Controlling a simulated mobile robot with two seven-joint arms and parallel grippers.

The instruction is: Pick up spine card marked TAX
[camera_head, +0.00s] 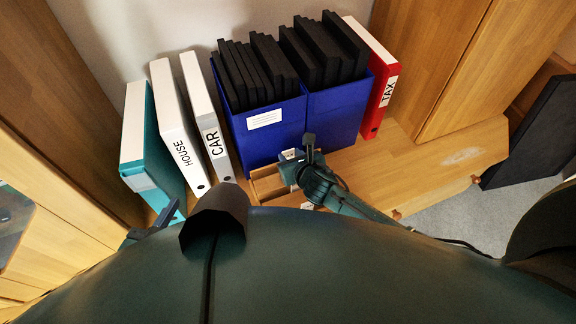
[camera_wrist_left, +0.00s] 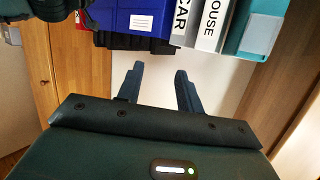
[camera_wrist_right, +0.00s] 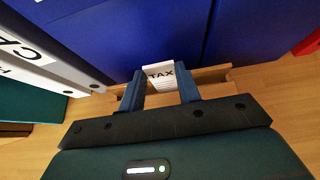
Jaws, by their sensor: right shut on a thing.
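The white spine card marked TAX (camera_wrist_right: 159,75) stands upright between the fingers of my right gripper (camera_wrist_right: 160,90) in the right wrist view. The gripper is shut on it. In the head view, my right gripper (camera_head: 301,165) is over a small wooden tray (camera_head: 266,188), with the card's white edge (camera_head: 289,154) showing beside it. Whether the card's lower end is clear of the tray is hidden. My left gripper (camera_wrist_left: 158,92) is open and empty in the left wrist view, its fingers apart. In the head view it is mostly hidden behind my arm at the lower left.
Blue magazine boxes (camera_head: 268,143) with black folders stand behind the tray. White binders marked HOUSE (camera_head: 178,130) and CAR (camera_head: 207,120) and a teal binder (camera_head: 150,150) stand to the left. A red binder (camera_head: 378,95) labelled TAX stands to the right. The wooden surface at right (camera_head: 440,155) is clear.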

